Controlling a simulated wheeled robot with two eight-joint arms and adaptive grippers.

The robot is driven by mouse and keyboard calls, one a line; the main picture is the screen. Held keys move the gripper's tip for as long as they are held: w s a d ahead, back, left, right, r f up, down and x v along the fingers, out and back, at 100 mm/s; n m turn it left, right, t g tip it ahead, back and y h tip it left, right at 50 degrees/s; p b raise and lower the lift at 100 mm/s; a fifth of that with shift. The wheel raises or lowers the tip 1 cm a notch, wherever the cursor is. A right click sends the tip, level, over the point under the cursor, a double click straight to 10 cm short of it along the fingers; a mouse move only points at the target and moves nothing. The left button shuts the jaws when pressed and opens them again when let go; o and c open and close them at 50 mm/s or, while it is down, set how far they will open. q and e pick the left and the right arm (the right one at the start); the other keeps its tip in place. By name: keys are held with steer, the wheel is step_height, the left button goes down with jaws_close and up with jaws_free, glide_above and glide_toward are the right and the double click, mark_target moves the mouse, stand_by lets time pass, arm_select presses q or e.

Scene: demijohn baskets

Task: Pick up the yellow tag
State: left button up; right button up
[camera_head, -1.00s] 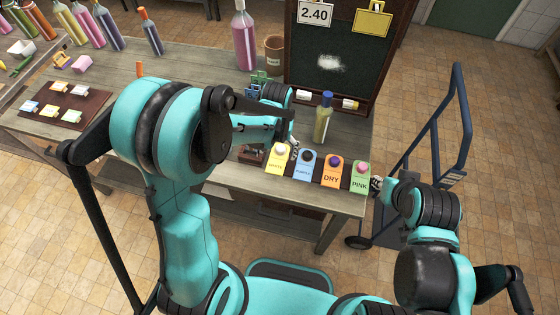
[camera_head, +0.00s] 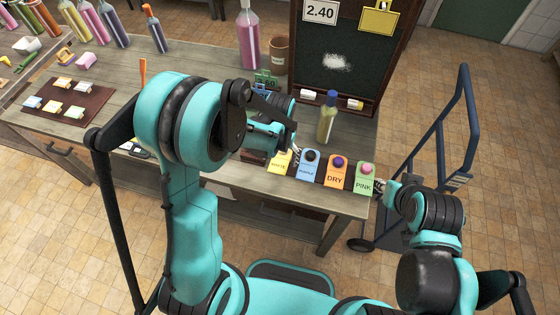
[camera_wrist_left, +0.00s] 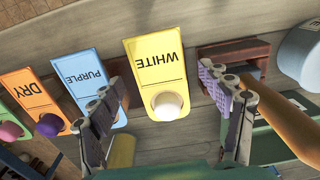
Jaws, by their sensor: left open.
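The yellow tag (camera_head: 279,163), lettered WHITE, is at the left end of a row of tags at the table's front edge. My left gripper hides its upper part in the head view. In the left wrist view the tag (camera_wrist_left: 155,58) shows whole, with a white ball (camera_wrist_left: 167,106) at its end. My left gripper (camera_wrist_left: 165,95) is open and empty, one finger on each side of the tag and ball. I cannot tell whether it touches them. My right gripper (camera_head: 384,187) is beside the green PINK tag; its jaws are unclear.
Blue PURPLE (camera_head: 308,166), orange DRY (camera_head: 336,172) and green PINK (camera_head: 364,178) tags stand close by in the row. A bottle (camera_head: 327,118) stands behind them. A chalkboard (camera_head: 340,60) is at the back. A hand truck (camera_head: 440,160) stands right of the table.

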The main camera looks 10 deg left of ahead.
arm_select(q)
steer(key=shift+f, duration=0.15)
steer(key=c, duration=0.8)
steer(key=shift+c, duration=0.2)
